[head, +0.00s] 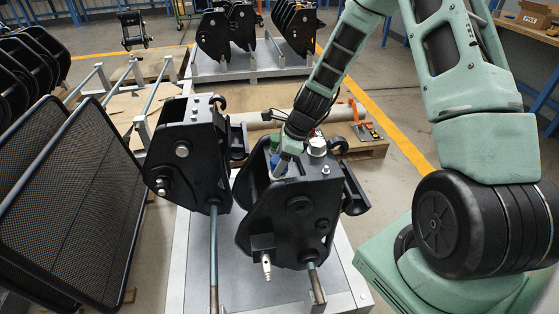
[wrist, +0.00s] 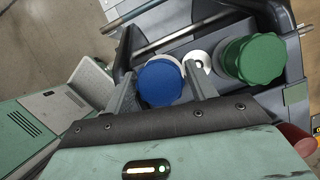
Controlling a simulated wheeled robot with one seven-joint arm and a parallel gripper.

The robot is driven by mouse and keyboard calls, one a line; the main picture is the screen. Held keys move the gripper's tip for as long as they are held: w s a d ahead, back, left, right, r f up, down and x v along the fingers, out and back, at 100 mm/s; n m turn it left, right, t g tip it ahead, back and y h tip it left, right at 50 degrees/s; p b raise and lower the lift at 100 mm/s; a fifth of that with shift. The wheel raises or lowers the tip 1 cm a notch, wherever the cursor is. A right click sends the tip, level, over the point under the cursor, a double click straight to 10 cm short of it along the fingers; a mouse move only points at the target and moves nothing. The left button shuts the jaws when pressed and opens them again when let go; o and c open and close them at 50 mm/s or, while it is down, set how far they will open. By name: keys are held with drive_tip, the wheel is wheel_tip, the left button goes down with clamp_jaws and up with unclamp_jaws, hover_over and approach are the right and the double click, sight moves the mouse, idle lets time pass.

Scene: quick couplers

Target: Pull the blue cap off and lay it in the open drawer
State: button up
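The blue cap (wrist: 160,82) sits upright on the black quick coupler, between my two fingers in the wrist view. In the head view only a small part of the blue cap (head: 274,161) shows behind a finger. My gripper (wrist: 161,74) is open, its fingers spread on either side of the cap; whether the fingertips touch it is not clear. In the head view my gripper (head: 281,163) is at the top of the right-hand black coupler (head: 290,210). No open drawer can be made out.
A green cap (wrist: 254,58) stands close to the right finger, with a small white ring (wrist: 198,62) between it and the blue cap. A second black coupler (head: 190,150) stands on the left of the grey bench (head: 190,280). Black mesh panels (head: 80,200) are further left.

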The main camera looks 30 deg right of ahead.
sight(274, 159)
drive_tip(key=c, duration=0.6)
drive_tip(key=shift+c, duration=0.4)
drive_tip(key=shift+r, duration=0.15)
drive_tip(key=shift+r+p, duration=2.05)
drive_tip(key=shift+r+p, duration=1.9)
drive_tip(key=shift+r, duration=0.1)
